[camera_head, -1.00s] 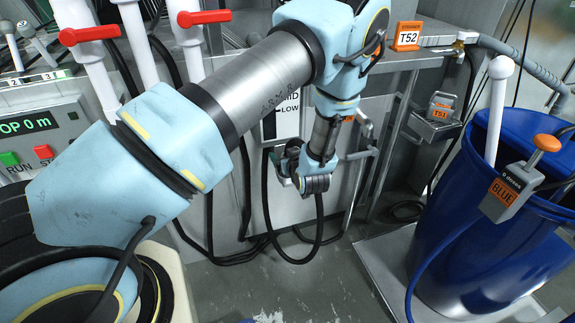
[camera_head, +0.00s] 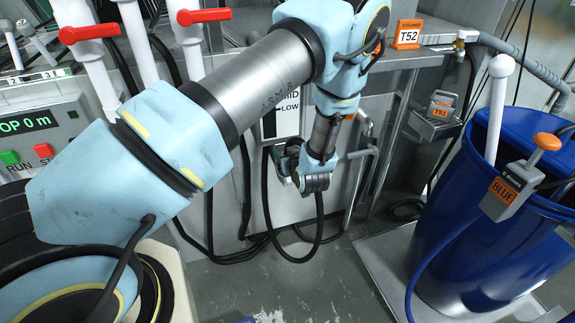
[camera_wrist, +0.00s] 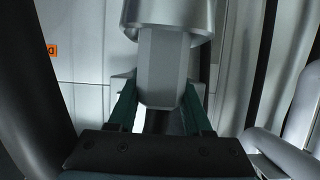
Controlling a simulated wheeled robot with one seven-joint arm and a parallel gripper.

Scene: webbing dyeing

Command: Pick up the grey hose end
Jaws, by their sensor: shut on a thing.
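The grey hose end (camera_wrist: 164,62) fills the upper middle of the wrist view: a pale grey faceted body under a wider shiny metal collar. My gripper (camera_wrist: 159,105) has its two dark green fingers on either side of the faceted body, pressed against it. The wrist view does not show the far side of the grip. In the head view, my arm's wrist hangs in front of the grey machine panel, and the hose end and fingers are hidden there or too small to make out.
A blue barrel (camera_head: 455,265) with a BLUE-labelled pump (camera_head: 509,188) stands at right. White pipes with red handles (camera_head: 88,34) rise at left. Black hoses (camera_head: 268,215) loop by the machine. A metal pipe (camera_wrist: 285,155) is close at right in the wrist view. Some floor (camera_head: 300,290) is clear.

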